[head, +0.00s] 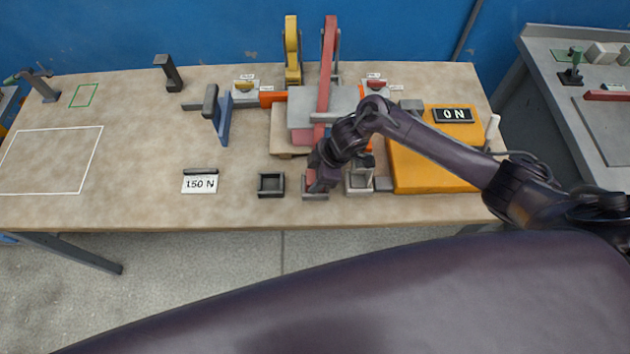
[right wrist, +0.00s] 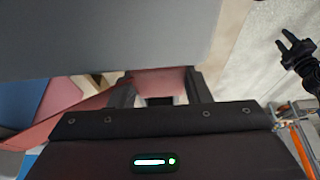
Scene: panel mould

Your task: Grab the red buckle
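The red buckle looks like the long red strap (head: 326,70) running from the back of the mould over its grey top plate (head: 343,102) towards the front. My right gripper (head: 313,186) is at the strap's lower front end and hides part of it. In the right wrist view, a red surface (right wrist: 158,80) shows between the two well-spread fingers of this gripper (right wrist: 157,92). I cannot tell whether both fingers press on it. A dark two-pronged shape at the upper right of that view looks like my left gripper (right wrist: 284,43), fingers apart and empty. It does not show in the head view.
An orange box (head: 425,165) with a 0 N display stands right of the mould. A yellow clamp (head: 292,50) is at the back. A small black tray (head: 271,184) and a 150 N sign (head: 199,184) lie to the left. The table's left side is mostly clear.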

